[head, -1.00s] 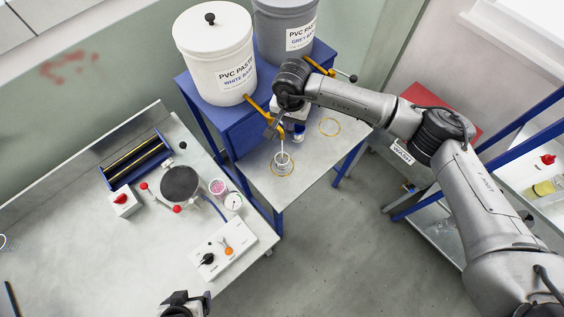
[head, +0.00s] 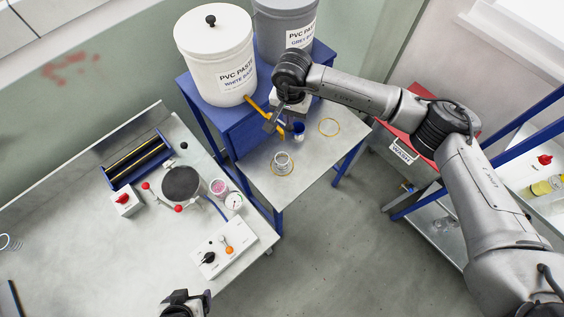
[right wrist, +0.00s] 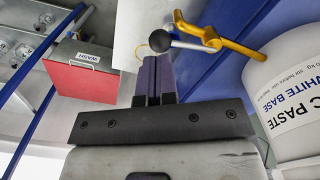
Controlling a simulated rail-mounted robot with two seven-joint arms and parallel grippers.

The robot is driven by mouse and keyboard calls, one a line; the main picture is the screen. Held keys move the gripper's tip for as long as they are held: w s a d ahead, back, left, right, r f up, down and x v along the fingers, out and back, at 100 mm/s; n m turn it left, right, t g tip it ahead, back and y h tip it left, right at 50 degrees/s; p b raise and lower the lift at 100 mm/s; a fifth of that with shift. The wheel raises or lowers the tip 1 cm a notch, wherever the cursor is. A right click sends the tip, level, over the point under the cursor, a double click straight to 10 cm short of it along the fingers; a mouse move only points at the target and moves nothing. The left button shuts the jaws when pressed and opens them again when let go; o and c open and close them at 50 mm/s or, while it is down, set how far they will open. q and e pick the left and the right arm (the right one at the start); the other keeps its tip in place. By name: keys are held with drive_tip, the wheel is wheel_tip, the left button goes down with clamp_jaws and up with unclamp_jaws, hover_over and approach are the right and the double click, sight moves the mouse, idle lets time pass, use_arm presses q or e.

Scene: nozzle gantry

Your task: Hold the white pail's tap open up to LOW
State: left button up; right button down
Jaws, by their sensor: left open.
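The white pail (head: 214,62) stands on the blue stand, its label facing out. Its yellow tap (head: 256,106) shows low on its front, partly hidden by my right arm. In the right wrist view the tap (right wrist: 232,44) has a grey lever (right wrist: 186,44) ending in a dark ball. My right gripper (right wrist: 153,70) has its purple fingers together, tips close to the ball; I cannot tell if they touch. A clear cup (head: 282,162) stands inside a yellow ring below the tap. No stream shows above it. My left gripper (head: 185,300) is at the bottom edge, open, away from the tap.
The grey pail (head: 285,25) stands right of the white one. A red WASH bin (head: 420,92) is at right. The left bench (head: 80,230) holds a roller unit, a round plate and a control box.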

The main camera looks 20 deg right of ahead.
drive_tip(key=shift+r+p, duration=0.6)
drive_tip(key=shift+r, duration=1.9)
